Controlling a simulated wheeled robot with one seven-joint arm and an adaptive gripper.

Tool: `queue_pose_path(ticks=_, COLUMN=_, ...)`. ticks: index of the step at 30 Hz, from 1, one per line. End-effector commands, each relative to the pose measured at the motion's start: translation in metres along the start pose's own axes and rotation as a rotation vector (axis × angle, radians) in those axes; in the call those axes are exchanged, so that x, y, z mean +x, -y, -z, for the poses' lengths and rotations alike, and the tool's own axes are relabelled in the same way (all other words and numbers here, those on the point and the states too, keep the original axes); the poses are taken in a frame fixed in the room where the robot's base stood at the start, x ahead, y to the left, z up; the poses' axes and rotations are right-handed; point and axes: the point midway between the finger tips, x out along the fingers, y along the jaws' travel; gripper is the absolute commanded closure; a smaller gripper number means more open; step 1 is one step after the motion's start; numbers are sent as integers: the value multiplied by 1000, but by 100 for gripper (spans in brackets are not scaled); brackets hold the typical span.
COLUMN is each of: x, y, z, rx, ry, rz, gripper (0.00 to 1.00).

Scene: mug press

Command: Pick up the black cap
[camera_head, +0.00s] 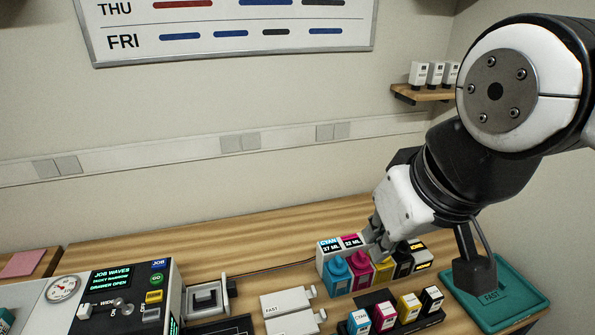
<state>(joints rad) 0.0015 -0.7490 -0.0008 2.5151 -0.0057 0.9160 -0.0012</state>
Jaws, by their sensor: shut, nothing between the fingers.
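My gripper (376,239) is shut and empty, pointing down over the row of ink tanks at the back right of the bench. Its fingertips overlap the magenta and yellow tanks in the picture; I cannot tell whether they touch anything. A dark tank (404,262) is at the right end of the row, beside the yellow one, partly behind my gripper. The black cap is not clearly distinguishable there; my gripper and the dark surroundings obscure it.
In front stand small labelled cartridges (384,315) on a dark rack. White FAST boxes (288,302) and a control panel (120,290) are at the left.

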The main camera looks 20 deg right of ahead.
Motion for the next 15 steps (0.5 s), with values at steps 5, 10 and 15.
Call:
queue_pose_path(ticks=5, x=0, y=0, z=0, rx=0, ry=0, rz=0, gripper=100)
queue_pose_path(ticks=10, x=1, y=0, z=1, rx=-5, ry=2, rz=0, gripper=82)
queue_pose_path(ticks=15, x=13, y=-11, z=21, rx=-113, ry=40, rz=-7, gripper=67)
